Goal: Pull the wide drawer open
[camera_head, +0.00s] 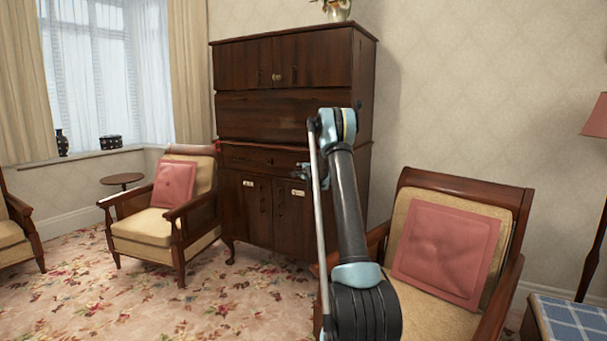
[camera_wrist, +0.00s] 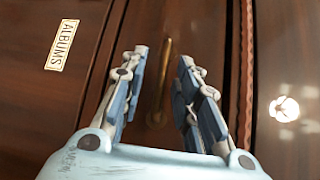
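The wide drawer (camera_head: 245,157) is a dark wood front across the middle of the tall cabinet, below a plain panel and above the lower doors. It looks flush with the cabinet. In the wrist view, the drawer front (camera_wrist: 150,98) is turned sideways, and a narrow brass handle (camera_wrist: 166,72) shows between my fingers. My gripper (camera_wrist: 163,55) is open, with one finger on each side of the handle. Contact with the handle cannot be told. In the head view, my gripper (camera_head: 303,172) is at the drawer's right part, partly hidden by my arm.
The lower doors (camera_head: 255,208) carry small labels; one label (camera_wrist: 60,45) reads ALBUMS. An armchair with a pink cushion (camera_head: 174,185) stands left of the cabinet. Another armchair (camera_head: 445,250) stands close at right, beside my arm. Patterned carpet (camera_head: 210,300) is clear in front.

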